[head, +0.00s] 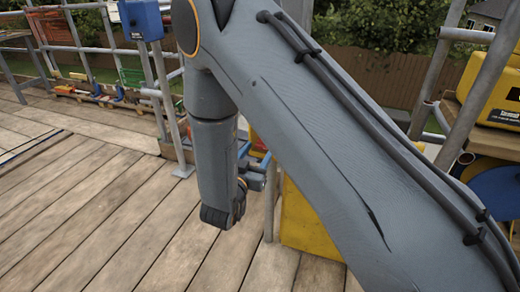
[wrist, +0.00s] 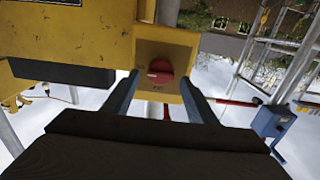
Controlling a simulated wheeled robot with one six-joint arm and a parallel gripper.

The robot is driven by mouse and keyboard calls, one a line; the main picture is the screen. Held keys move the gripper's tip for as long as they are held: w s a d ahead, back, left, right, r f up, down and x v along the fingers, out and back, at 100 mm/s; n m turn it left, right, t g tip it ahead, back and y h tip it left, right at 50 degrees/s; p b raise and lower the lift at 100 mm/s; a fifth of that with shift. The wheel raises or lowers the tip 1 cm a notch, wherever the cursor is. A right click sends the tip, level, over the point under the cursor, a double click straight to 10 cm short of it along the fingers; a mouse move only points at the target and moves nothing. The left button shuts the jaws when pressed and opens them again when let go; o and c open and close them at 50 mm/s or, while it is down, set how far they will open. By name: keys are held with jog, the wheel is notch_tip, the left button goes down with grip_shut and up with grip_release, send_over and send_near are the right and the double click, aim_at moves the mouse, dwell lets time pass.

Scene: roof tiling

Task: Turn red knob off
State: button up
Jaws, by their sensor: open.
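The red knob (wrist: 160,70) is round, with a raised grip bar lying roughly sideways. It sits on the front of a yellow box (wrist: 178,42), with small dark marks above and below it. My gripper (wrist: 159,80) is open in the wrist view, one finger to each side of the knob. Nothing is held between the fingers. I cannot tell whether either finger touches the knob.
A larger yellow housing (wrist: 65,35) with a dark block (wrist: 62,74) is left of the knob. A blue box (wrist: 272,121) on a pole is at right. In the head view, a yellow panel (head: 305,218) stands behind my arm. The plank deck (head: 90,215) is clear at left.

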jog(key=shift+x, duration=1.1)
jog(key=c, duration=1.1)
jog(key=shift+o, duration=0.4)
